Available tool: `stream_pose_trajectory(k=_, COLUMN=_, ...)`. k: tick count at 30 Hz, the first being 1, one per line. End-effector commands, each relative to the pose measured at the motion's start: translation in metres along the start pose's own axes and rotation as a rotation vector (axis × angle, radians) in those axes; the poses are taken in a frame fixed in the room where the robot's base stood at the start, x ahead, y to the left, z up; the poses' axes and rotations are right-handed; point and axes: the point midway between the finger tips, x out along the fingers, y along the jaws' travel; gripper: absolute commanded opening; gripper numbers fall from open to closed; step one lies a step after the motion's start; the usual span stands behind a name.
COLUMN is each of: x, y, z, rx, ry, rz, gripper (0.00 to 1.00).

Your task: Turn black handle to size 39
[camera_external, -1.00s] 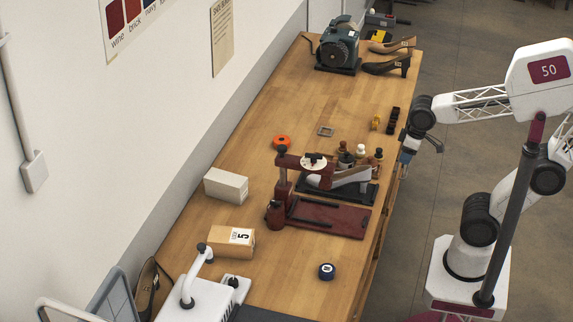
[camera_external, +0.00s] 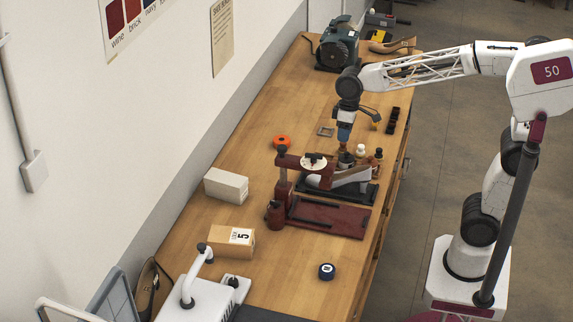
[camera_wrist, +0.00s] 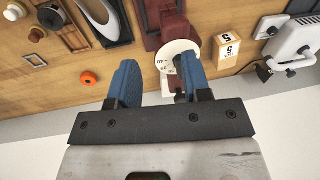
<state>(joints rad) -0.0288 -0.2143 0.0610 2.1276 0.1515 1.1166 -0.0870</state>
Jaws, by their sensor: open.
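A dark red press-like device (camera_external: 330,215) stands on the bench and carries a round white dial (camera_external: 305,164). The dial also shows in the wrist view (camera_wrist: 170,50), with printed numbers; I cannot read where the handle points. A small dark handle (camera_external: 315,159) sits on the dial. In the wrist view a dark piece beside my right finger may be this handle, partly hidden. My gripper (camera_wrist: 158,70) has two blue fingers set wide apart, with nothing held. In the external view my gripper (camera_external: 345,139) hangs above the bench, just beyond the dial.
An orange roll (camera_external: 282,141), a white block (camera_external: 226,185) and a box marked 5 (camera_external: 220,242) lie left.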

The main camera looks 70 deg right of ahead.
Motion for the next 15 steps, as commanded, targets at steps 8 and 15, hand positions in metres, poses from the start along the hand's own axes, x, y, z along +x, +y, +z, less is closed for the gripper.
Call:
stream_pose_trajectory(k=8, x=0.002, y=-0.011, z=-0.063, rx=-0.019, ry=-0.043, rz=-0.04, gripper=0.44)
stream_pose_trajectory(k=15, x=0.004, y=-0.017, z=-0.09, rx=-0.027, ry=-0.062, rz=-0.06, gripper=0.44)
